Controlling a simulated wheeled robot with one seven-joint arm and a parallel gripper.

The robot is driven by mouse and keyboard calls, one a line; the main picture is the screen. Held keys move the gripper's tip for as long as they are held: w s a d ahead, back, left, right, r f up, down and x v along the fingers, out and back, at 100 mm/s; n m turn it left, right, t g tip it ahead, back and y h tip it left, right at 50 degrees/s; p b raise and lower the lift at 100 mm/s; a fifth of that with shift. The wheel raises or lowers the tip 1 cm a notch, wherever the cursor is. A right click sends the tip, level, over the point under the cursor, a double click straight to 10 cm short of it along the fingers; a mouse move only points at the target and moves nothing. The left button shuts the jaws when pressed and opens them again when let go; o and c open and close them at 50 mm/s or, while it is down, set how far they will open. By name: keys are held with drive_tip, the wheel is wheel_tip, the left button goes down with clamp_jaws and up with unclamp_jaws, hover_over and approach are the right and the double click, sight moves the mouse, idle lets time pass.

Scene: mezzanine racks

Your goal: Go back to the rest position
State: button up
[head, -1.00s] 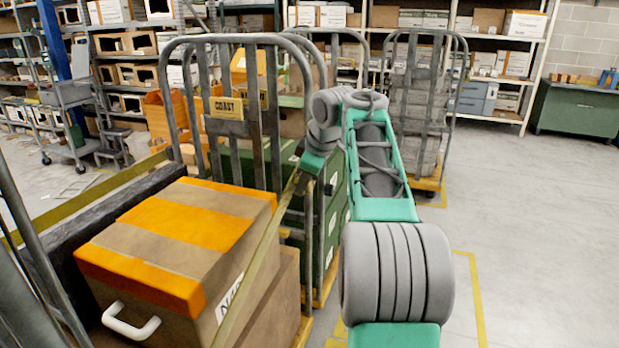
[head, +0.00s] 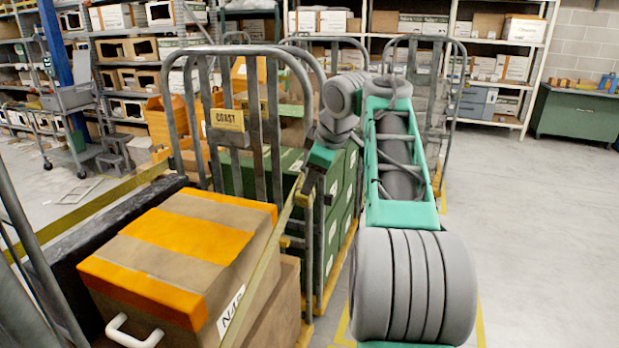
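My arm rises through the middle of the head view, bends at its top and turns down to the left. My gripper (head: 304,192) is at its end, small and dark, in front of the bars of the roll cage with the COAST sign (head: 227,120). An olive strap (head: 262,268) runs from close by my gripper down past the right side of a brown box with orange bands (head: 190,238). I cannot tell whether the fingers touch the strap or are open or shut.
Green crates (head: 335,215) stand in a cage behind my gripper. Another grey cage (head: 417,75) stands beyond my arm. Racks (head: 420,22) line the back, with a green cabinet (head: 578,113) at the right. The floor on the right (head: 540,240) is clear.

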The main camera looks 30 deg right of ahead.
drive_tip(key=shift+s+a+r, duration=0.1)
drive_tip(key=shift+r, duration=0.05)
drive_tip(key=s+a+f+m+p, duration=0.1)
drive_tip(key=a, duration=0.4)
drive_tip(key=s+a+f+m+p, duration=0.1)
drive_tip(key=s+a, duration=0.1)
drive_tip(key=a, duration=0.3)
drive_tip(key=s+a+f+m+g+y+p, duration=0.1)
drive_tip(key=s+a+m+p, duration=0.1)
drive_tip(key=a, duration=0.3)
drive_tip(key=shift+s+a+f, duration=0.15)
drive_tip(key=shift+a+f, duration=0.05)
drive_tip(key=shift+a, duration=0.05)
drive_tip(key=s+a+f+m+g+p, duration=0.1)
drive_tip(key=s+a+f+m, duration=0.1)
drive_tip(key=s+f, duration=0.4)
drive_tip(key=s+a+f+m+g+p, duration=0.1)
drive_tip(key=s+a+f, duration=0.4)
drive_tip(key=s, duration=0.5)
wheel_tip(320, 180, down, 2)
drive_tip(key=shift+s+m+h+p, duration=0.25)
drive_tip(key=shift+m+h+p, duration=0.2)
drive_tip(key=shift+m, duration=0.45)
drive_tip(key=shift+o, duration=0.8)
